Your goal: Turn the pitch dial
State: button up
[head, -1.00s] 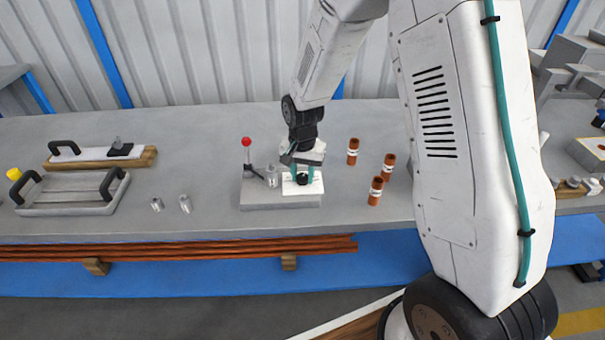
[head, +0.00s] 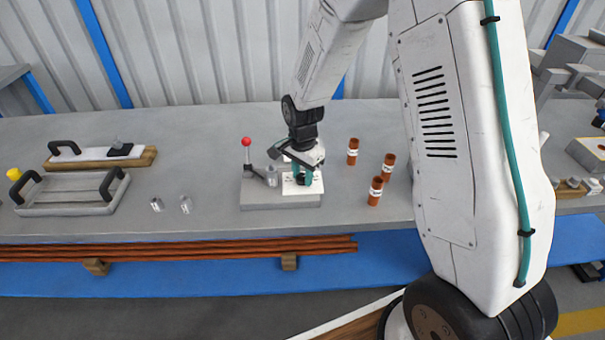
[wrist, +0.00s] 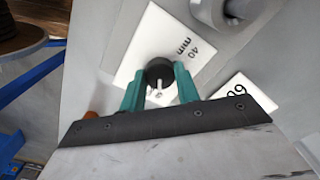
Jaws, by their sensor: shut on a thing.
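The pitch dial is a small black round knob (wrist: 158,70) with a white mark on its gripper-facing side. It sits on a white plate (wrist: 137,48) labelled "40 mm" in the wrist view. A second white plate (wrist: 238,92), partly hidden, bears digits I read as 60 or 09. In the head view the white panel (head: 289,188) lies on a grey block (head: 270,202) on the bench. My gripper (wrist: 160,80) is shut on the dial, one teal finger on each side. In the head view my gripper (head: 302,180) hides much of the dial.
A lever with a red knob (head: 246,142) and a small metal cylinder (head: 272,178) stand close left of my gripper. Several brown labelled cylinders (head: 376,191) stand to the right. Two small metal pieces (head: 186,206) and trays with black handles (head: 72,193) are further left.

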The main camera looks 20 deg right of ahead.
aim_at(302, 177)
jog(key=o, duration=1)
jog(key=shift+a, duration=0.1)
jog(key=shift+c, duration=0.2)
jog(key=shift+r, duration=0.3)
notch_tip(302, 177, up, 7)
jog(key=shift+r, duration=0.1)
